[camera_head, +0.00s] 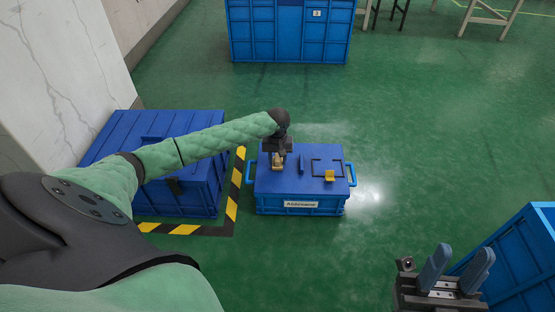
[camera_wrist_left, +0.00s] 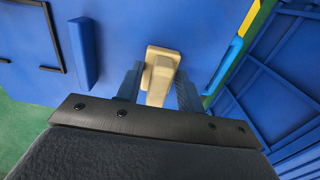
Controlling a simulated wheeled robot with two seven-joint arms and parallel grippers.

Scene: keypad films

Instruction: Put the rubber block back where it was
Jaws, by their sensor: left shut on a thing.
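My left gripper (camera_head: 278,153) is over the left part of the blue box lid (camera_head: 285,190). It is shut on a tan block (camera_head: 278,163). In the left wrist view the tan block (camera_wrist_left: 160,62) sits between the two fingers, its wide end pointing away from the gripper. I cannot tell whether it touches the lid. A small blue bar (camera_head: 301,166) stands on the lid to the right of it, and also shows in the left wrist view (camera_wrist_left: 84,53). My right gripper (camera_head: 457,265) is open and empty at the lower right.
The lid also bears a black outline frame (camera_head: 327,160) and a yellow piece (camera_head: 329,176). A larger blue crate (camera_head: 160,125) is at the left, inside yellow-black floor tape (camera_head: 233,205). Another blue container (camera_head: 530,245) is at the right edge. Green floor lies clear between.

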